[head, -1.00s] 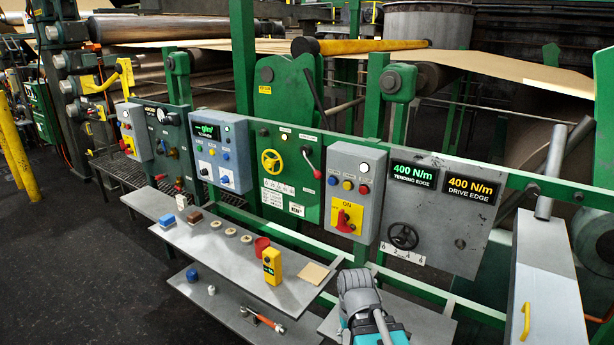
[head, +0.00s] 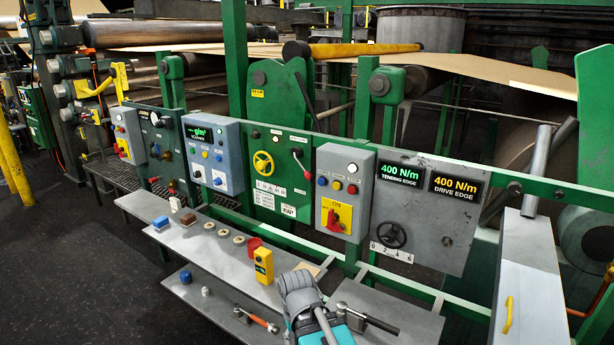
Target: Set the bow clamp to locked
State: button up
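No part is readably labelled as the bow clamp. A grey panel (head: 425,225) carries a black handwheel (head: 391,236) above a small numbered scale. A small dark fitting (head: 447,243) sits to the wheel's right; I cannot tell whether it is the clamp or how it is set. On the green panel to the left, a lever with a red knob (head: 307,175) stands beside a yellow handwheel (head: 263,163). My grey and teal arm rises at the bottom middle, in front of the shelves and below the panels. My gripper's fingers are not visible.
A dark-handled tool (head: 368,319) lies on the lower right shelf. A grey cabinet (head: 525,290) stands at right. Dark floor is clear at left.

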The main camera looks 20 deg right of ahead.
aim_at(307, 175)
jog(key=u, duration=0.1)
jog(key=i, duration=1)
jog(key=z, duration=0.05)
